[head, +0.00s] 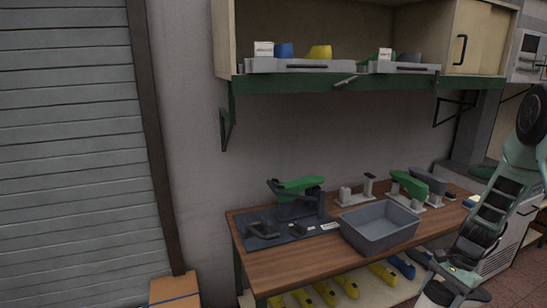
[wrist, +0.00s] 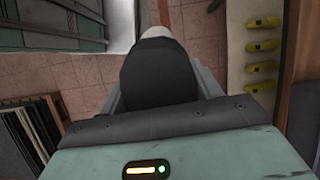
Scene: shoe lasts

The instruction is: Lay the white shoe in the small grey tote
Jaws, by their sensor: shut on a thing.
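The small grey tote (head: 385,240) stands upright and empty on the wooden bench in the head view. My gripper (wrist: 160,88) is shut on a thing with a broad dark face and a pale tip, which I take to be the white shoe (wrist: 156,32). The fingers are on either side of it in the wrist view, and most of its white part is hidden behind the dark face. In the head view my gripper is low at the right, cut by the bottom edge, to the right of the tote and apart from it.
Left of the tote is a dark mat (head: 290,236) with a stand bearing a green last (head: 300,185). More stands, one with a green last (head: 409,184), are behind the tote. Yellow lasts (head: 347,286) lie on a shelf below. A wall shelf (head: 340,85) hangs above.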

